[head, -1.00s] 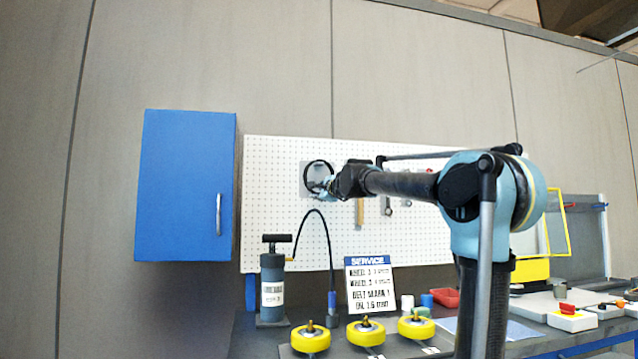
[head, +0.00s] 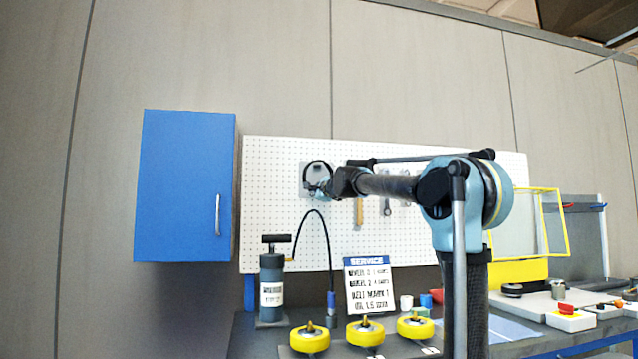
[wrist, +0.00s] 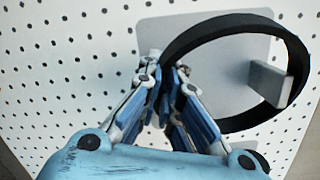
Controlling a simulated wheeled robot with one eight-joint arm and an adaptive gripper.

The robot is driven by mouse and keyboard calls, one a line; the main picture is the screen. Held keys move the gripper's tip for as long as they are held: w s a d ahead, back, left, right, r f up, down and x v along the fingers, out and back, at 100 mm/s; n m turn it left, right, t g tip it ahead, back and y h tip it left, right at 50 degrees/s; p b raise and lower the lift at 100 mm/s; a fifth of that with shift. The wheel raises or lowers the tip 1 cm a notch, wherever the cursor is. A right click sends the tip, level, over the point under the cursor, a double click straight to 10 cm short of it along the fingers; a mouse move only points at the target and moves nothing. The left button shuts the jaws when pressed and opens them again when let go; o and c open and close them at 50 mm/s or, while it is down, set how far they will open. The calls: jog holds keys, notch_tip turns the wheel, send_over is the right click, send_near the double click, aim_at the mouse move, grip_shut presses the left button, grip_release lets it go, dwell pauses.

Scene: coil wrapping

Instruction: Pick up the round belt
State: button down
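The round belt (head: 318,162) is a black ring at a grey plate on the white pegboard. In the wrist view the belt (wrist: 296,50) loops around a grey hook (wrist: 267,82) at its right side. My gripper (head: 322,187) is at the lower part of the belt in the head view. In the wrist view my gripper (wrist: 168,72) has its fingertips drawn close together with the belt's left side between them. The stretch of belt behind the fingers is hidden.
A blue cabinet (head: 185,187) hangs left of the pegboard (head: 275,190). Tools hang to the right of the belt. Below stand a pump (head: 271,285) with a hose, a service sign (head: 369,288) and yellow wheels (head: 365,333). The air before the board's left part is clear.

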dwell(0.4)
notch_tip(320, 180, up, 6)
jog(key=shift+s+r, duration=0.1)
jog(key=shift+r, duration=0.15)
jog(key=s+a+v, duration=0.1)
jog(key=a+v, duration=0.1)
jog(key=v, duration=1.7)
jog(key=shift+s+a+r, duration=0.15)
jog(key=shift+s+a, duration=0.15)
jog(key=shift+s, duration=0.05)
jog(key=shift+a, duration=0.1)
